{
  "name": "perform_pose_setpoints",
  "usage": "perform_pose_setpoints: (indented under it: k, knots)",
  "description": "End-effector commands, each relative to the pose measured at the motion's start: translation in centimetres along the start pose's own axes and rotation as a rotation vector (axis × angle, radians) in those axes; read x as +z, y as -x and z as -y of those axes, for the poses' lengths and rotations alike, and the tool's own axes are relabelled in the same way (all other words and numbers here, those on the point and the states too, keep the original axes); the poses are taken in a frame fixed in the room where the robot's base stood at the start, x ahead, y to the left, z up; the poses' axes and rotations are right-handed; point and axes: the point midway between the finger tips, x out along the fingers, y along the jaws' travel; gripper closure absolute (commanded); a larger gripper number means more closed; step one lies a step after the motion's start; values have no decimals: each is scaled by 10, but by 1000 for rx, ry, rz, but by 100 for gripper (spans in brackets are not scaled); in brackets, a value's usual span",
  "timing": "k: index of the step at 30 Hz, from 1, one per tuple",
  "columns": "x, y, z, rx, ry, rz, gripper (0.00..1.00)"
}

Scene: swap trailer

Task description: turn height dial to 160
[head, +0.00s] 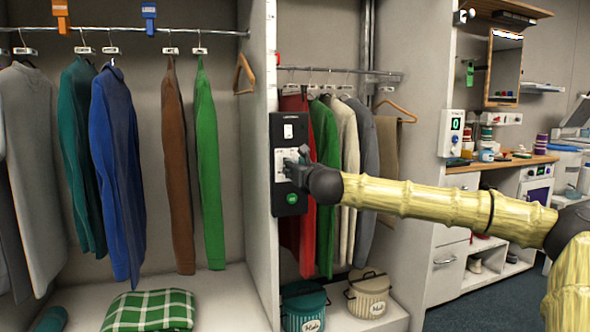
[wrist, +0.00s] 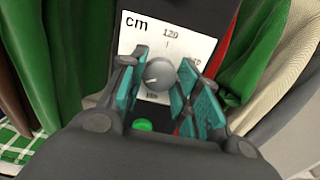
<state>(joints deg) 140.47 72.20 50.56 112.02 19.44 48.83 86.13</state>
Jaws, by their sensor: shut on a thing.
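The height dial (wrist: 158,74) is a round grey knob on a white scale card (wrist: 190,42) marked "cm", with 120 at the top. Another number below the knob is too small to read surely. The card is on a black control panel (head: 291,208) fixed to the wardrobe's upright divider in the head view. My gripper (wrist: 160,85) is shut on the dial, with teal finger pads on both sides of it. In the head view my gripper (head: 298,165) covers most of the dial. A light pointer mark shows on the knob, but its exact reading is unclear.
A green button (head: 292,198) is low on the panel, just below the dial. Hanging clothes (head: 325,170) are close on the right, and a blue garment (head: 118,165) hangs in the left bay. Two lidded bins (head: 368,298) stand below.

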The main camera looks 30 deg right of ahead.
Motion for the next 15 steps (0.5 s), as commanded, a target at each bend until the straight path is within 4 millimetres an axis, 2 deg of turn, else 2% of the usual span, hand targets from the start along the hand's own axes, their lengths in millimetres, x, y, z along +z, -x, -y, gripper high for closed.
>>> perform_pose_setpoints:
  k: [4,5,8,15]
  knots:
    - [0,0,1,-3,0,0,92]
    - [0,0,1,-3,0,0,62]
    - [0,0,1,-2,0,0,45]
    - [0,0,0,0,1,0,45]
